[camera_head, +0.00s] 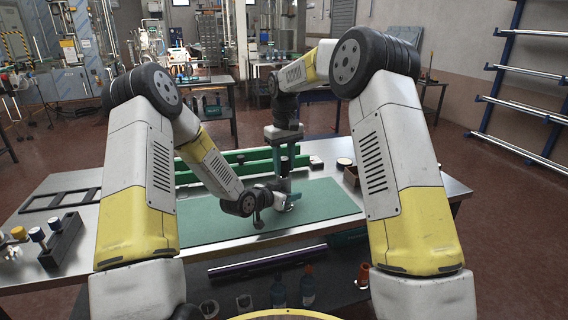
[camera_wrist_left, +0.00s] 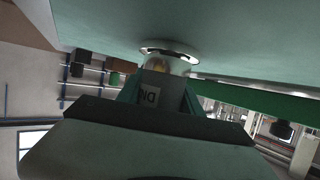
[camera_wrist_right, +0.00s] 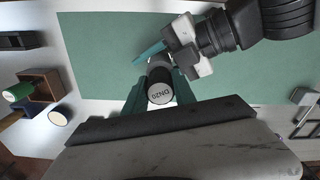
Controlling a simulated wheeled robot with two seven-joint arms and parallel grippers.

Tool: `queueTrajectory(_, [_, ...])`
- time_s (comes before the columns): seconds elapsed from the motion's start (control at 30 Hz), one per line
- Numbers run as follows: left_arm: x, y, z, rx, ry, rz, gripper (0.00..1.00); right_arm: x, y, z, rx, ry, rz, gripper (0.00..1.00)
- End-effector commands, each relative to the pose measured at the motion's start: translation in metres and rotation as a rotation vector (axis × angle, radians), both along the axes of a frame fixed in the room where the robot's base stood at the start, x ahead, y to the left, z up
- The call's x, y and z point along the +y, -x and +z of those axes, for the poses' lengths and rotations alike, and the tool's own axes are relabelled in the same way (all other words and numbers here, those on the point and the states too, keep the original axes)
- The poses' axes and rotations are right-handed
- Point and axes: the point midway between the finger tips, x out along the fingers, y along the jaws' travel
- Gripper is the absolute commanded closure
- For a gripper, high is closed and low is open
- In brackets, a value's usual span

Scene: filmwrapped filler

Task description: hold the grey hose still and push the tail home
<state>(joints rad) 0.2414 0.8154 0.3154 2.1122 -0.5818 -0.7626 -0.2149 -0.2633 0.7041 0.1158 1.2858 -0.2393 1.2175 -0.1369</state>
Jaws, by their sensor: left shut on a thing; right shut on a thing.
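My right gripper (camera_wrist_right: 160,84) is shut on a dark upright cylinder (camera_wrist_right: 153,75) whose pale round end reads DN20. In the head view the right gripper (camera_head: 285,178) points straight down above the green mat. My left gripper (camera_wrist_left: 158,78) is shut low over the mat on a grey piece with a pale label starting DN (camera_wrist_left: 150,95); most of it is hidden. A shiny flanged ring (camera_wrist_left: 172,50) shows at its fingertips, against the mat. In the right wrist view the left gripper's teal fingers (camera_wrist_right: 150,52) reach in beside the cylinder. I cannot tell which piece is hose and which is tail.
The green mat (camera_head: 215,222) covers the middle of the metal table (camera_head: 330,152). Green bars (camera_head: 225,165) lie behind it. A black block with capped pegs (camera_head: 62,240) stands at left. A brown open box (camera_wrist_right: 38,85) and a loose capped cylinder (camera_wrist_right: 58,117) stand beside the mat.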

Motion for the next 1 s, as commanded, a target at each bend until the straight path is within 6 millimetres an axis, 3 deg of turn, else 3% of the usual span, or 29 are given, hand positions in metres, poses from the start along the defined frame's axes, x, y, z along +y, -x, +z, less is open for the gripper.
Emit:
queueTrajectory(0.33, [-0.001,0.0,0.001,-0.001,0.0,-0.001,1.0,-0.001,0.001,-0.009,0.006,0.002,0.0,1.0])
queueTrajectory(0.37, [-0.001,0.0,0.001,-0.001,0.0,-0.001,1.0,-0.001,0.001,-0.009,0.006,0.002,0.0,0.66])
queueTrajectory(0.5, [-0.001,0.0,0.001,-0.001,0.0,-0.001,1.0,-0.001,0.001,-0.008,0.004,0.001,0.0,0.43])
queueTrajectory(0.83, [-0.001,0.0,0.0,-0.001,0.001,-0.001,1.0,0.0,0.0,-0.005,0.001,0.001,0.0,0.43])
queueTrajectory(1.0, [0.0,0.0,0.0,-0.001,0.001,-0.001,1.0,0.0,-0.001,0.017,-0.003,-0.002,0.0,0.43])
